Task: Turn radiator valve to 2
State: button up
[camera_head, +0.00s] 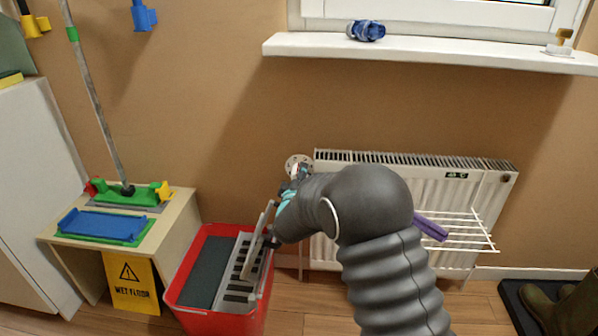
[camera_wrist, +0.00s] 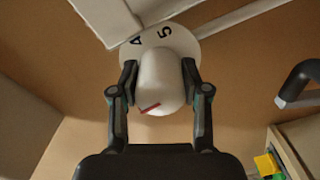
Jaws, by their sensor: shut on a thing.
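The white radiator valve knob (camera_wrist: 160,85) sits between my two fingers in the wrist view. A red pointer line shows on the knob's near lower side. Behind it is a round pale dial plate (camera_wrist: 190,45) with the black numerals 4 and 5 in view; the other numerals are hidden. In the head view the dial (camera_head: 296,160) is at the radiator's upper left corner, partly covered by my gripper. My gripper (camera_wrist: 159,72) is shut on the knob, one finger on each side. The white radiator (camera_head: 460,190) is on the wall under the window sill.
A red bucket (camera_head: 172,292) with a grey wringer stands on the floor below my gripper. A small wooden table (camera_head: 180,215) is to its left. A white wire rack (camera_head: 470,240) with a purple cloth (camera_head: 431,229) hangs on the radiator's front.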

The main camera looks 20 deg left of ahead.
jog(key=shift+r+n+p, duration=0.15)
jog(key=shift+n+p, duration=0.25)
jog(key=shift+n, duration=1.2)
jog(key=o, duration=1.2)
jog(key=shift+d, duration=0.1)
jog(key=shift+c, duration=0.2)
jog(key=shift+s, duration=0.1)
jog(key=v, duration=1.1)
jog(key=shift+s, duration=0.35)
